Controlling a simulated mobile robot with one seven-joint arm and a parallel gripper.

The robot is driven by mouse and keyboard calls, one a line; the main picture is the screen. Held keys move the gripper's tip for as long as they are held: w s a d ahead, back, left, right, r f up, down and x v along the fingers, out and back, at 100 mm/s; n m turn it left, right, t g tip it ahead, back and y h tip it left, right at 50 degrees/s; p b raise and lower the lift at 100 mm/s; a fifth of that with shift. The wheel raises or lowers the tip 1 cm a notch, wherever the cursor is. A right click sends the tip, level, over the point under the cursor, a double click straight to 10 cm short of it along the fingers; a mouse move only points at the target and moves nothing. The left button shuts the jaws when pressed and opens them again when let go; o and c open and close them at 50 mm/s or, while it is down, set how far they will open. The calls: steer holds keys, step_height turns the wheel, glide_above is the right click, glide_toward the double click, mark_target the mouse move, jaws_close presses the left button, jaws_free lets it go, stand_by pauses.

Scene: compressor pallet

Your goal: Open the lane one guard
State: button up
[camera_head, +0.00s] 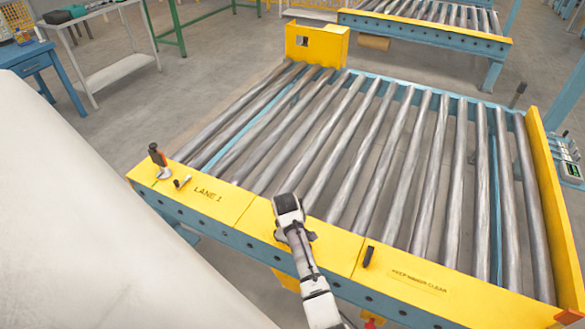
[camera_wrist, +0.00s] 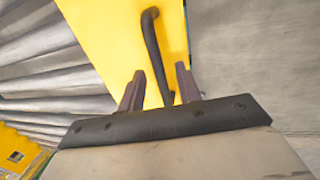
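In the wrist view my gripper (camera_wrist: 160,70) is open. Its two dark fingers stand on either side of a dark bent handle (camera_wrist: 153,42), with gaps showing. The handle is on a yellow panel (camera_wrist: 105,30). In the head view my arm reaches over the yellow front of the conveyor, and its end hides part of the panel; the fingers cannot be made out there. Which panel carries the gripped-side handle is unclear.
Steel rollers (camera_head: 345,150) fill the conveyor bed behind the front. A panel lettered KEEP HANDS CLEAR (camera_head: 420,281) with a black handle (camera_head: 369,257) is to the right. A yellow side rail (camera_head: 550,210) closes the right side.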

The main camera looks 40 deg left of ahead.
jaws_close()
